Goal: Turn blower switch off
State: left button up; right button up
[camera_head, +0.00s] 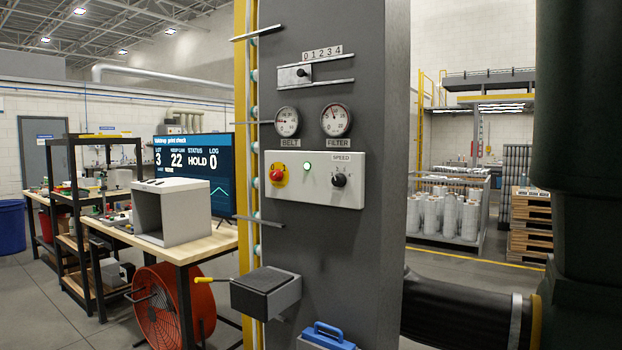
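No part is labelled as the blower switch, so I cannot tell which control it is. A white control panel (314,191) on the dark grey column carries a red mushroom button (277,175) on a yellow base. It also has a lit green lamp (307,167) and a black speed knob (339,180). Below, a grey box (266,291) with a black top sticks out from the column, with a yellow lever (211,281) pointing left. A red round fan (160,310) stands on the floor under the table. Neither gripper is in view.
Belt and filter gauges (336,120) sit above the panel. A wooden workbench (180,249) with a grey open box (173,211) and a screen (197,170) stands at left. A blue-handled case (326,336) is at the bottom edge. A large dark cylinder (578,110) blocks the right side.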

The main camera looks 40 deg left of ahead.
aim_at(276, 175)
jog(key=u, duration=1.35)
jog(key=i+j+z, duration=0.6)
jog(key=k+l, duration=0.1)
